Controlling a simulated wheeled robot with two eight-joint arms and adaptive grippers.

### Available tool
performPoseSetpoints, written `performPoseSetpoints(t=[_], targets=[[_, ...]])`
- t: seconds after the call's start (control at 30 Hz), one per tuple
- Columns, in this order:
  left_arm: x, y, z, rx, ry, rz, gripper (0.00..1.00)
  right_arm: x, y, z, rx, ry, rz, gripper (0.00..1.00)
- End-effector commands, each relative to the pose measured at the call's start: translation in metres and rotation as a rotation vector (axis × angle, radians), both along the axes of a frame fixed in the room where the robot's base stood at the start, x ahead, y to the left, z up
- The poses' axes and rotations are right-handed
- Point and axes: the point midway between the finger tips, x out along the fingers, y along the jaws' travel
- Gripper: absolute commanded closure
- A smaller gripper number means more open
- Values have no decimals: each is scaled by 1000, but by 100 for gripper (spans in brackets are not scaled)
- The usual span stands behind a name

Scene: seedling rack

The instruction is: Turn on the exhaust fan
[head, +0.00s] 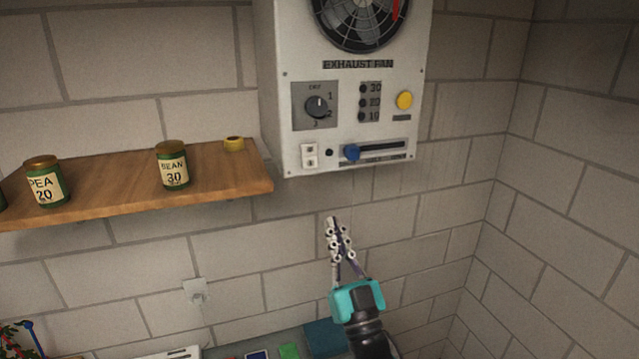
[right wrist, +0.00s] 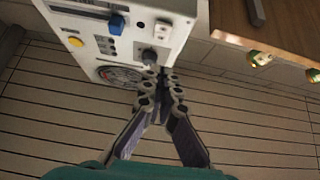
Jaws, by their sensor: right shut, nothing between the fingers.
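The exhaust fan unit (head: 350,135) is a white wall box with a round black fan (head: 362,18) at its top. On its panel are a dark rotary dial (head: 317,106) marked OFF, 1, 2, 3, a yellow button (head: 404,99), a blue slider (head: 351,152) at the left of its slot, and a white switch (head: 309,155). My right gripper (head: 333,222) is shut and empty, below the box and apart from it in the head view. In the right wrist view the fingertips (right wrist: 163,72) overlap the picture just beside the dial (right wrist: 149,57); contact cannot be told. My left gripper is not in view.
A wooden shelf (head: 110,190) left of the box holds a PEA 20 jar (head: 45,182), a BEAN 30 jar (head: 172,166) and a small yellow ring-shaped thing (head: 234,144). A wall outlet (head: 196,290) is below. The wall under the box is clear.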

Motion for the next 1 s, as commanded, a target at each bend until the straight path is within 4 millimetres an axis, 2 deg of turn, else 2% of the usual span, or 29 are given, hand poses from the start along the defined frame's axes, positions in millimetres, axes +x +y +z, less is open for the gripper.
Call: performPoseSetpoints(t=[0.17, 0.57, 0.8, 1.0], targets=[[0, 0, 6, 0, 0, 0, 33, 13, 4, 12, 0, 1, 0, 100], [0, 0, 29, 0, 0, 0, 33, 76, 24, 64, 0, 1, 0, 100], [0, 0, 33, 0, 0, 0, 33, 105, 34, 59, 0, 1, -1, 100], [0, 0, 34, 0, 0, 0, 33, 112, 36, 57, 0, 1, -1, 100]])
